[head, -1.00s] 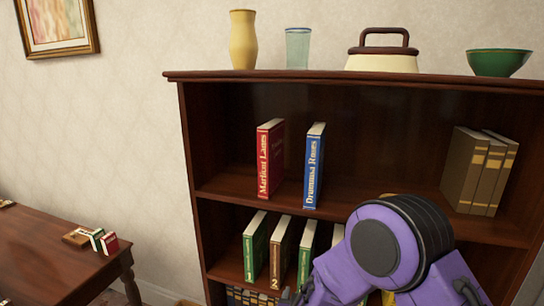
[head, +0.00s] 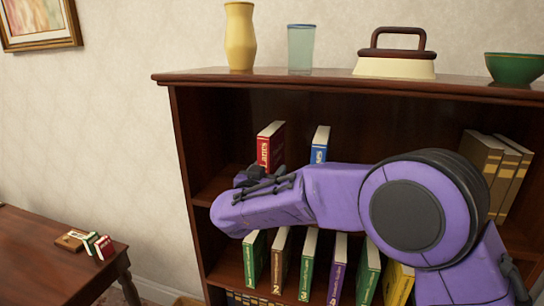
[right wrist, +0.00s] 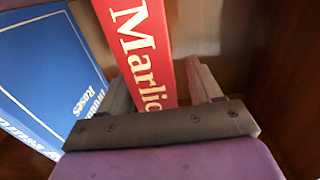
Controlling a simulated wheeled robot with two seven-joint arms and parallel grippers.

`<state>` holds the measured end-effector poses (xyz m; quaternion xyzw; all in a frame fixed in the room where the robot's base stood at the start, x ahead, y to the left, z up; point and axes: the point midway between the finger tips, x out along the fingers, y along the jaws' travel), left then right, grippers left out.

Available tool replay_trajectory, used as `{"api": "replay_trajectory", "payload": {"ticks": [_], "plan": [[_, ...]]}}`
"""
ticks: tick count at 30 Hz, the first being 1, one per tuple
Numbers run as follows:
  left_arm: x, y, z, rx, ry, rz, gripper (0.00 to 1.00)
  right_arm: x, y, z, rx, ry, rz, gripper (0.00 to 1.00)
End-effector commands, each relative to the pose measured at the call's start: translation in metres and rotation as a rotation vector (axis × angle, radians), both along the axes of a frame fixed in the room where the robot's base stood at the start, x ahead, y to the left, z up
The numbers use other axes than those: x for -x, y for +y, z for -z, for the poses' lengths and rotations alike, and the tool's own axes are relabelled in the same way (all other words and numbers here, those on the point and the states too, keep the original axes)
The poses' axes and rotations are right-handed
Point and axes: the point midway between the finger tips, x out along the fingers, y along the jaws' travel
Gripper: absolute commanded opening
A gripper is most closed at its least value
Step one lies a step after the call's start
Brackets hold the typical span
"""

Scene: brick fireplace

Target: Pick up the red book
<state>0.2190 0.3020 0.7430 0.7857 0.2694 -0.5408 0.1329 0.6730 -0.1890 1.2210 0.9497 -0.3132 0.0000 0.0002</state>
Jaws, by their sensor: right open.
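The red book (head: 271,145) stands upright on the upper shelf, left of the blue book (head: 320,146). Its lower part is hidden behind my right arm in the head view. In the right wrist view the red book's spine (right wrist: 142,45) lies between the two fingers of my right gripper (right wrist: 160,85). The gripper is open, with one finger on each side of the spine; I cannot tell whether either finger touches it. The blue book also shows at the left of the right wrist view (right wrist: 45,75). My left gripper is not in view.
The dark wooden bookcase (head: 215,79) has brown books (head: 483,158) at the shelf's right and several numbered books on the shelf below. A table (head: 45,275) is at left.

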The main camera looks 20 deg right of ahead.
Motion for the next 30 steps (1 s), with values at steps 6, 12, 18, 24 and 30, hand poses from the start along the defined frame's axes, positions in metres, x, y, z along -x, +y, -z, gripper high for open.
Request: {"api": "replay_trajectory", "payload": {"ticks": [6, 12, 18, 24, 30], "plan": [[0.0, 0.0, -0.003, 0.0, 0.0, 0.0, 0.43, -0.008, -0.006, 0.001, 0.001, -0.001, 0.0, 0.64], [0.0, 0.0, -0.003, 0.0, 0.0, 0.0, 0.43, -0.008, -0.006, 0.001, 0.001, -0.001, 0.0, 0.28], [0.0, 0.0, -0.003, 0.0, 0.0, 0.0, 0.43, -0.008, -0.006, -0.001, 0.001, -0.003, 0.0, 0.0], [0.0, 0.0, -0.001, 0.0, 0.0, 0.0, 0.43, -0.007, -0.006, 0.0, 0.001, -0.003, 0.0, 0.0], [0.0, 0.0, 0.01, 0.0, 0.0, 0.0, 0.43, -0.004, -0.004, -0.015, 0.0, -0.006, 0.0, 0.0]]}}
